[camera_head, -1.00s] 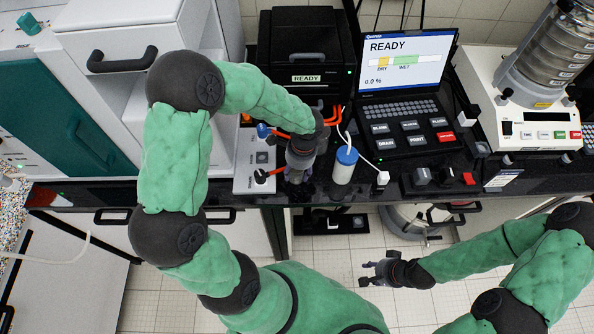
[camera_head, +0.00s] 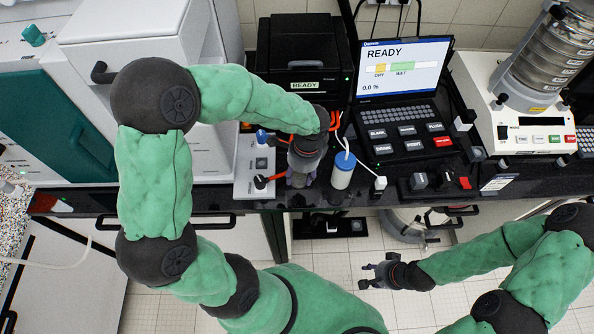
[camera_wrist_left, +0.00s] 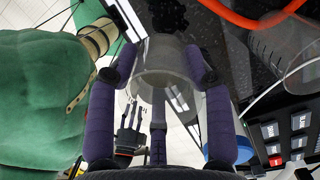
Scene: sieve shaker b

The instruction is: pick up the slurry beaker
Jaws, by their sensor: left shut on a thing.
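The slurry beaker (camera_wrist_left: 163,62) is a clear, see-through vessel in the left wrist view, between the purple fingers. My left gripper (camera_wrist_left: 158,88) is shut on it, with fingers on both sides and one finger in front. In the head view, my left gripper (camera_head: 300,178) points down at the front edge of the black bench, and the beaker is hard to make out there. My right gripper (camera_head: 368,275) is open and empty, over the floor in front of the bench.
A white bottle with a blue cap (camera_head: 342,172) stands close to the right of my left gripper. The laptop (camera_head: 405,90) and sieve shaker (camera_head: 530,115) stand further right.

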